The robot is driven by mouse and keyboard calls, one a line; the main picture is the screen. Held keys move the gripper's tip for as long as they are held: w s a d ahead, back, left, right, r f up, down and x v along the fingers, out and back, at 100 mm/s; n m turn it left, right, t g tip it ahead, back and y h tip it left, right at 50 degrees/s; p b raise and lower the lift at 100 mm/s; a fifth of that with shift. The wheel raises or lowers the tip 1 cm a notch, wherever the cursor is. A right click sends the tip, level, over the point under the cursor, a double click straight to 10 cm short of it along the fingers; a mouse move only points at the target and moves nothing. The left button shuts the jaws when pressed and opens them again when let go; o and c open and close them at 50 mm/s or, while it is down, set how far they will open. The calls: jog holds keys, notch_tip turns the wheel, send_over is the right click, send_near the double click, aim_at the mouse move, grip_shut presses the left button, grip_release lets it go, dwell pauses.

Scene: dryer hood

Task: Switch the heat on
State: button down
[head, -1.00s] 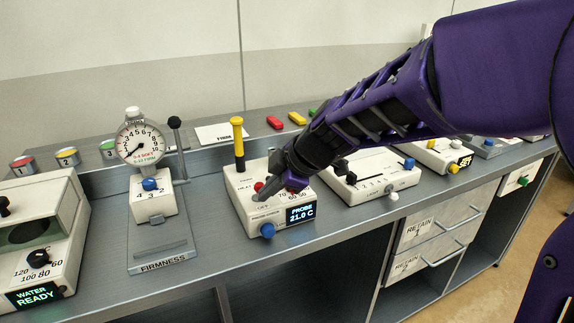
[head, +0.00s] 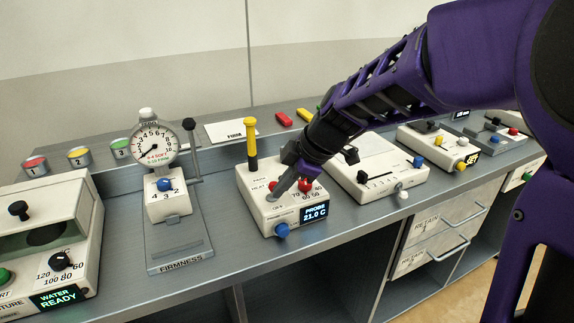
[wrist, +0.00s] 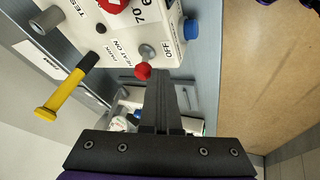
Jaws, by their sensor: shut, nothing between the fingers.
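The white heater box (head: 256,213) with a "PROBE 21.0 C" display (head: 314,212) stands on the bench in the middle of the head view. Its heat toggle has a red ball tip (wrist: 143,70) on a metal stem, between the printed words "HEAT ON" and "OFF" in the wrist view. Which way the toggle is thrown is hard to tell. My gripper (head: 272,197) is shut and empty, low over the box's top. In the wrist view its fingers (wrist: 163,78) end right beside the red ball; contact is unclear.
A red dial knob (head: 304,185) and a blue button (head: 282,230) sit on the same box. A yellow-handled probe (head: 251,136) stands upright at its back left. A firmness gauge (head: 154,145) stands left, and a white slider box (head: 380,178) right.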

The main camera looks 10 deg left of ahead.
aim_at(275, 182)
jog(key=shift+w+a+r+g+h+p, duration=0.45)
jog(key=shift+w+r+g+h+p, duration=0.35)
jog(key=shift+p, duration=1)
jog(key=shift+f+p, duration=0.1)
jog(key=shift+p, duration=0.25)
jog(key=shift+w+a, duration=0.45)
jog(key=shift+w, duration=0.25)
jog(key=shift+r+p, duration=0.3)
jog(key=shift+r, duration=0.6)
